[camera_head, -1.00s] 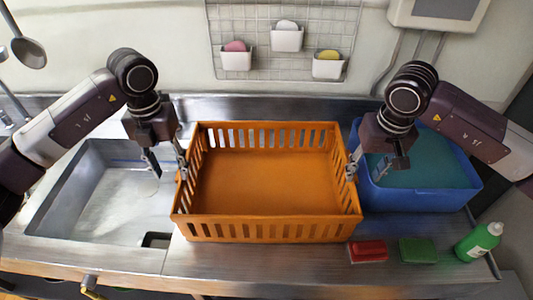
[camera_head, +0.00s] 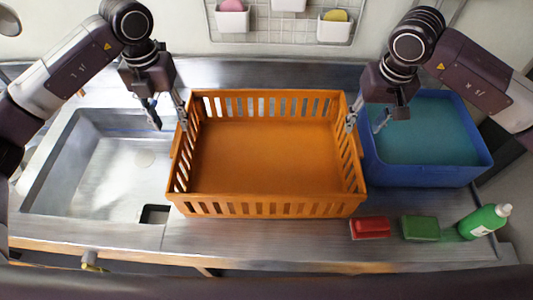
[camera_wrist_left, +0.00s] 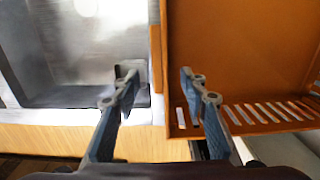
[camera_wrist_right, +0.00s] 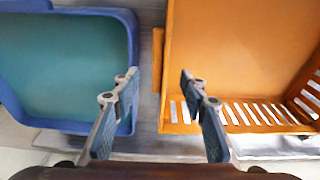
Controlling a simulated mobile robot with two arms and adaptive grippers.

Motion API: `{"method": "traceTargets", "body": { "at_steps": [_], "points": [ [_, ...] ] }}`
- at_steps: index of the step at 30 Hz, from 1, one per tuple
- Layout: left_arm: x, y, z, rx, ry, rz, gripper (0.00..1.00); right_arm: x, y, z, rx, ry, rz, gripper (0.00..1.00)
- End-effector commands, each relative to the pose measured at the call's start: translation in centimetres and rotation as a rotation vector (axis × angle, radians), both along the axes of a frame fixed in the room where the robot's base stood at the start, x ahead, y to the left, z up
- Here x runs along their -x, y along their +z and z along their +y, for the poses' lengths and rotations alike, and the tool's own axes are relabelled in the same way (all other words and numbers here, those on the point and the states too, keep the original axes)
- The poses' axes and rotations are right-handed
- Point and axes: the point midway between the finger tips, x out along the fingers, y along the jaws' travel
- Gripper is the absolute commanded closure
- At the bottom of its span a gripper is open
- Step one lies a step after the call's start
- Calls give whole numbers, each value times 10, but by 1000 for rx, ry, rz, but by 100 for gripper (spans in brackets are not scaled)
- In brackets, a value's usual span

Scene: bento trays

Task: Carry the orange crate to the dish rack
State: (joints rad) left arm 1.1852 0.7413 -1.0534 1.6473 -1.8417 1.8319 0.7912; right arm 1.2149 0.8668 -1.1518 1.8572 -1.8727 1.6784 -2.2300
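The orange crate (camera_head: 265,208) stands on the steel counter between my two grippers, empty, with slotted walls. My left gripper (camera_head: 169,123) is at its left side wall; in the left wrist view the open fingers (camera_wrist_left: 157,85) lie either side of the crate's edge (camera_wrist_left: 158,70), one toward the sink and one over the crate. My right gripper (camera_head: 365,123) is at the right side wall; in the right wrist view its open fingers (camera_wrist_right: 158,88) lie either side of that edge (camera_wrist_right: 158,70). Neither finger pair is closed on the wall. I see no dish rack.
A sink (camera_head: 105,185) lies left of the crate. A blue tub (camera_head: 430,178) stands close on its right. A red sponge (camera_head: 370,228), a green sponge (camera_head: 420,228) and a green bottle (camera_head: 483,221) are at the front right. A wall grid with baskets (camera_head: 334,30) is behind.

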Motion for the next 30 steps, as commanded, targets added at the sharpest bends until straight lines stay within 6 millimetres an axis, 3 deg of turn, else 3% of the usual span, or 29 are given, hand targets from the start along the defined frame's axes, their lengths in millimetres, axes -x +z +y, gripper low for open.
{"method": "traceTargets", "body": {
  "at_steps": [13, 26, 30],
  "points": [
    [0, -63, 0, 0, 1, 1, 60, -9, -62, 0, 0, -1, 2, 60],
    [0, -71, 0, 0, 0, -1, 60, -11, -70, 0, 0, 1, -1, 60],
    [0, -71, 0, 0, 0, -1, 76, -11, -70, 0, 0, 1, -1, 76]
  ]
}}
